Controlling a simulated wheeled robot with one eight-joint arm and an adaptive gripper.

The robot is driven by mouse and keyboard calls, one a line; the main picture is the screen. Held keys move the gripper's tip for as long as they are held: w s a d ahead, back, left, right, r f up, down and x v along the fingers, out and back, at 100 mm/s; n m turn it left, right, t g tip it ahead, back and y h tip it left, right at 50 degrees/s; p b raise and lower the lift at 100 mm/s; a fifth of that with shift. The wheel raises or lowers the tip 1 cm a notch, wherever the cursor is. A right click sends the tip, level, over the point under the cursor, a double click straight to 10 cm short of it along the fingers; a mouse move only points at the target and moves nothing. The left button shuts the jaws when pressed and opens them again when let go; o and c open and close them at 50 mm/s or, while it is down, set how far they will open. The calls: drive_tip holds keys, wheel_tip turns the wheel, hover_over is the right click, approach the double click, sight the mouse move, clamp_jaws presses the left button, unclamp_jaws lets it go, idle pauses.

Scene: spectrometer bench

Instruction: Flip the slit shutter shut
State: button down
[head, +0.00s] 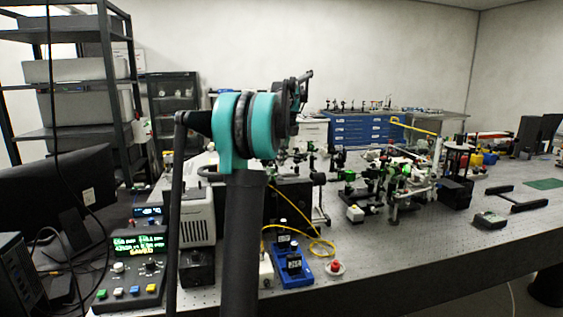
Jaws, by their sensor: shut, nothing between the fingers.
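My arm rises in the middle of the head view, with teal joints. My gripper (306,76) is the dark, jointed part beyond the teal joint, small and partly hidden by it. It looks shut and empty, and appears in front of the back wall, above the bench parts in the picture. I cannot make out the slit shutter or whether it is open. A dark box (292,199) stands on the bench just right of my arm, partly hidden by it.
The optical bench (420,252) carries many small mounts (380,190). A yellow cable (318,246) loops near a blue base (293,275) and a red button (335,267). A control box (138,262) with a lit display stands left. The bench's right front is mostly clear.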

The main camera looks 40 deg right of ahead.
drive_tip(key=shift+r, duration=0.15)
drive_tip(key=shift+r, duration=0.65)
drive_tip(key=s+d+r, duration=0.2)
drive_tip(key=s+r, duration=0.1)
drive_tip(key=r, duration=0.8)
drive_tip(key=shift+s, duration=0.35)
drive_tip(key=shift+d+f, duration=0.1)
